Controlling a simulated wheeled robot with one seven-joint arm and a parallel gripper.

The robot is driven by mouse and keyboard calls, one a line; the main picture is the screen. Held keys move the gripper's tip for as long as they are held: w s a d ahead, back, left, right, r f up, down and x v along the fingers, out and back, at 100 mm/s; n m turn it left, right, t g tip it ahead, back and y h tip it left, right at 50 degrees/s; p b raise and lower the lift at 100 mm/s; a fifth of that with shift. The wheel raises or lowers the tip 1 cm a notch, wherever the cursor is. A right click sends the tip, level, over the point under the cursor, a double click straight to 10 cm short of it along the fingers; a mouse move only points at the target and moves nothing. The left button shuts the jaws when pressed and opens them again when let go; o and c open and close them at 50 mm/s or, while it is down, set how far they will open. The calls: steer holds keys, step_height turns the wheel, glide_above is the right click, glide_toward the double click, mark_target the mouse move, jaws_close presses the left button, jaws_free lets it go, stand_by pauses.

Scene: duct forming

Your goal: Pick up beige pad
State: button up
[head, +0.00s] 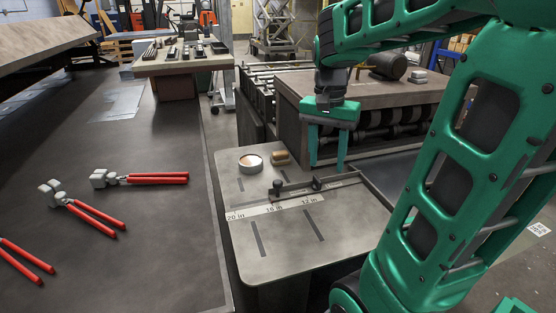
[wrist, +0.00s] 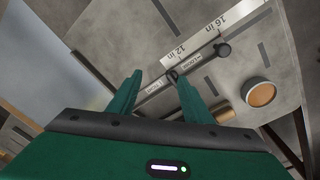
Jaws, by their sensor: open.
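A round beige pad (head: 250,161) with a pale rim lies flat near the back left of the grey metal table (head: 290,245). It also shows at the right in the wrist view (wrist: 262,95). My gripper (head: 328,168) is open and empty, pointing down above the table's back right part, to the right of the pad and apart from it. In the wrist view my gripper (wrist: 155,82) has its two fingers spread over the sliding gauge bar, with the pad beyond the right finger.
A gauge bar with dark knobs (head: 317,184) and a measuring scale (head: 275,208) cross the table. Red-handled tools (head: 155,179) lie on the left bench. A roller machine (head: 390,125) stands behind.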

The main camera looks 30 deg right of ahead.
steer(key=w+d+r+m, duration=0.15)
steer(key=w+m, duration=0.35)
steer(key=w, duration=0.7)
steer(key=m+h, duration=0.1)
steer(key=m, duration=0.3)
glide_above(280, 152)
steer(key=f, duration=0.4)
steer(key=shift+w+f, duration=0.25)
steer(key=shift+f, duration=0.1)
steer(key=shift+s+a+f, duration=0.1)
steer(key=shift+s+f, duration=0.05)
steer(key=shift+f, duration=1.2)
steer(key=shift+s+a+f, duration=0.1)
steer(key=shift+f, duration=1.25)
jaws_close()
